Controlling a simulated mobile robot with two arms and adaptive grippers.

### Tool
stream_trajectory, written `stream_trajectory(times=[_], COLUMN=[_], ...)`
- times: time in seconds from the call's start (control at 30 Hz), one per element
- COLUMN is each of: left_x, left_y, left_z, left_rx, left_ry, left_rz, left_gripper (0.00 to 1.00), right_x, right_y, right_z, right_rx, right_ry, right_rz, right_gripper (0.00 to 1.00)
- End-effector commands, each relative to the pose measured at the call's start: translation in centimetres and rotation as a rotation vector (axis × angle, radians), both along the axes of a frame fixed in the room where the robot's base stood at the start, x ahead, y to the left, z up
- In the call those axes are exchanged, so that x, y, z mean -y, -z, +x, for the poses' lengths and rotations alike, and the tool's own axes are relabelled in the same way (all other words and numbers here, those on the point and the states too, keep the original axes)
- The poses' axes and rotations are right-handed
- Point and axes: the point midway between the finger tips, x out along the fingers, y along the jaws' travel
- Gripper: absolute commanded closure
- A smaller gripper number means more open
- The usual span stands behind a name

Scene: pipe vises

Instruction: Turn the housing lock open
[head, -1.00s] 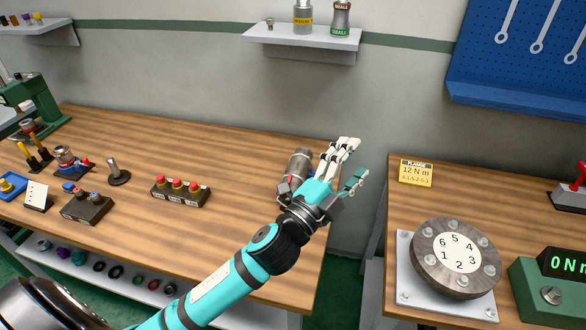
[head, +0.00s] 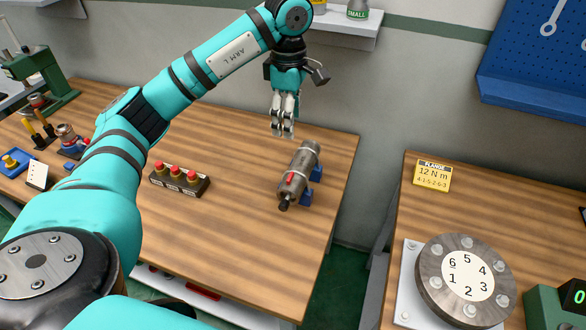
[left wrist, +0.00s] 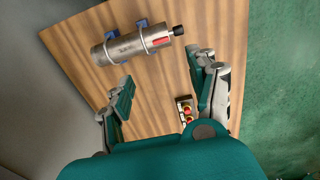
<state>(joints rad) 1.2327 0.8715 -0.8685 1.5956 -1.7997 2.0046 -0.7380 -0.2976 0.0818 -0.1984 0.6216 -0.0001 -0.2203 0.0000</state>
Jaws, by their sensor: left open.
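The housing (head: 302,168) is a grey metal cylinder. It lies in blue supports (head: 316,173) near the right edge of the left bench, with a dark knob at its near end. A red piece (head: 291,178), which looks like the lock, sits on its side near that knob. The left wrist view shows the housing (left wrist: 126,45) and the red piece (left wrist: 161,41) too. My left gripper (head: 283,132) points down, open and empty, above and just left of the housing's far end. Its spread fingers show in the left wrist view. My right gripper is out of view.
A block with red buttons (head: 180,180) stands left of the housing. A wall shelf (head: 340,40) is close to my left wrist. A gap separates this bench from the right one, which holds a numbered flange (head: 465,278) and a yellow card (head: 432,175).

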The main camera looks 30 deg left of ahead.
Motion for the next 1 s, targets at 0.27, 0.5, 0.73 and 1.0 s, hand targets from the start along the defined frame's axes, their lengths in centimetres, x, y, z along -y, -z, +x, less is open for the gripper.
stream_trajectory(times=[0.27, 0.5, 0.73, 1.0], left_x=[0.0, 0.1, 0.1, 0.1], left_y=[4.6, 9.9, 14.3, 16.9], left_z=[-0.2, -0.2, -0.2, -0.1], left_rx=[-0.01, -0.009, -0.007, -0.004], left_ry=[0.0, 0.0, 0.001, 0.0], left_rz=[0.001, -0.001, -0.002, -0.002], left_gripper=[0.4, 0.4, 0.4, 0.4], right_x=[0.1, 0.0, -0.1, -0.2], right_y=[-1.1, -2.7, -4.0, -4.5], right_z=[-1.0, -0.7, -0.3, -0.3], right_rx=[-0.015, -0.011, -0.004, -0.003], right_ry=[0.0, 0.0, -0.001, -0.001], right_rz=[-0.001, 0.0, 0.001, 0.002], right_gripper=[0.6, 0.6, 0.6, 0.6])
